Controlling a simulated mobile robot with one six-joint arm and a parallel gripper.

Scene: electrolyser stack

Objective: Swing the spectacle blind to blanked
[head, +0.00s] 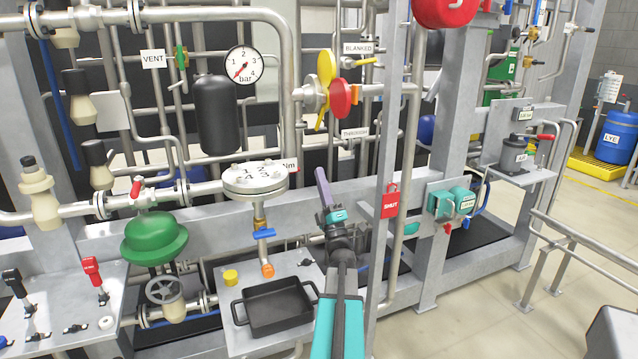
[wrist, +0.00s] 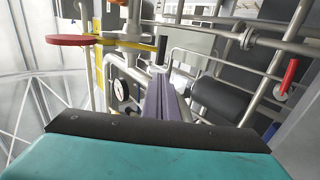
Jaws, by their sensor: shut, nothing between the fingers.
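The spectacle blind looks to be the yellow plate (head: 326,68) standing upright at a grey flange (head: 311,96) on the pipe, in the head view. A red disc (head: 341,98) sits in front of it, and a yellow piece shows below. A sign reading BLANKED (head: 357,48) is to its upper right, above a small yellow handle (head: 362,63). My gripper (head: 321,174) is below the blind, apart from it, its purple fingers pointing up, shut and empty. The fingers (wrist: 160,98) also show in the wrist view, with a yellow bar (wrist: 132,44) beyond them.
A grey upright post (head: 384,180) with a red SHUT tag (head: 391,203) stands right of my gripper. A pressure gauge (head: 243,66) and a dark cylinder (head: 216,115) are to the left. A black tray (head: 274,307) is below left. Pipes crowd behind.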

